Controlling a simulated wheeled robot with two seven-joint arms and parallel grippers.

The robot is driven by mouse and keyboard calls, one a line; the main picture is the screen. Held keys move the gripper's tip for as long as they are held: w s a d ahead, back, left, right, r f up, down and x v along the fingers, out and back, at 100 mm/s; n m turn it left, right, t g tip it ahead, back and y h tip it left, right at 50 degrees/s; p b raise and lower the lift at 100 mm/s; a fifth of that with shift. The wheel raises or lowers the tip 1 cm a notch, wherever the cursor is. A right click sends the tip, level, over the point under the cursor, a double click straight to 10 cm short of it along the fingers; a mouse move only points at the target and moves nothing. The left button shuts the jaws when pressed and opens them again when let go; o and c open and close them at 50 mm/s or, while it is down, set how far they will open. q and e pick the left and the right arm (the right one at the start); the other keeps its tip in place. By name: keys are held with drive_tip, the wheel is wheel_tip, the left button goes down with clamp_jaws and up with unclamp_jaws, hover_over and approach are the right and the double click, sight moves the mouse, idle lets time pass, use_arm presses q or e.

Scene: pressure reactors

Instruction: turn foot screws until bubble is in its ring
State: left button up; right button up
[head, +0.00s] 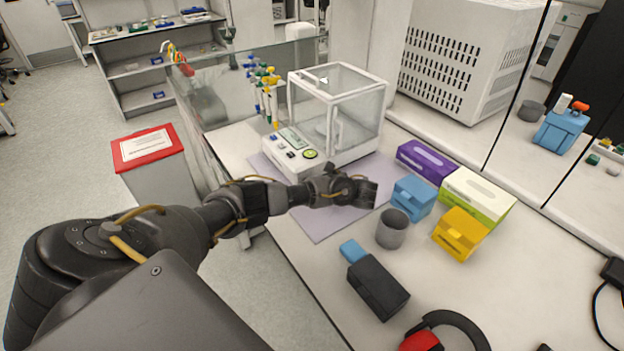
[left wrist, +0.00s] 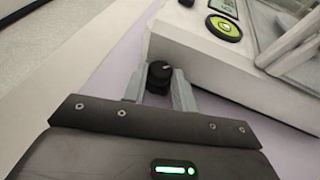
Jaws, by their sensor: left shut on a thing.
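The analytical balance (head: 305,157) is a white box with a clear glass draft shield, standing on a lilac mat. Its round yellow-green bubble level (head: 310,154) is on the front panel; it also shows in the left wrist view (left wrist: 225,27), where the bubble's exact place is too small to tell. A black foot screw (left wrist: 160,73) sits at the balance's lower corner. My left gripper (left wrist: 159,88) is shut on this foot screw, one grey finger on each side. My right gripper is out of view.
The lilac mat (head: 322,222) lies under the balance. Right of my gripper stand a blue box (head: 412,198), a grey cup (head: 392,229), a yellow box (head: 460,234) and glove boxes (head: 477,197). Colourful pipettes (head: 265,90) stand behind left. A black device (head: 378,288) lies nearer.

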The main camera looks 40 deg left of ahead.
use_arm(q)
drive_tip(key=shift+w+n+g+p, duration=0.1)
drive_tip(key=shift+n+g+p, duration=0.3)
drive_tip(key=shift+n+g, duration=0.1)
drive_tip(key=o, duration=1)
drive_tip(key=shift+c, duration=0.2)
drive_tip(key=p+v, duration=0.7)
drive_tip(key=v, duration=0.2)
drive_tip(key=shift+w+d+r, duration=0.1)
drive_tip(key=shift+d+r, duration=0.2)
drive_tip(key=shift+r, duration=0.05)
drive_tip(key=shift+d, duration=0.5)
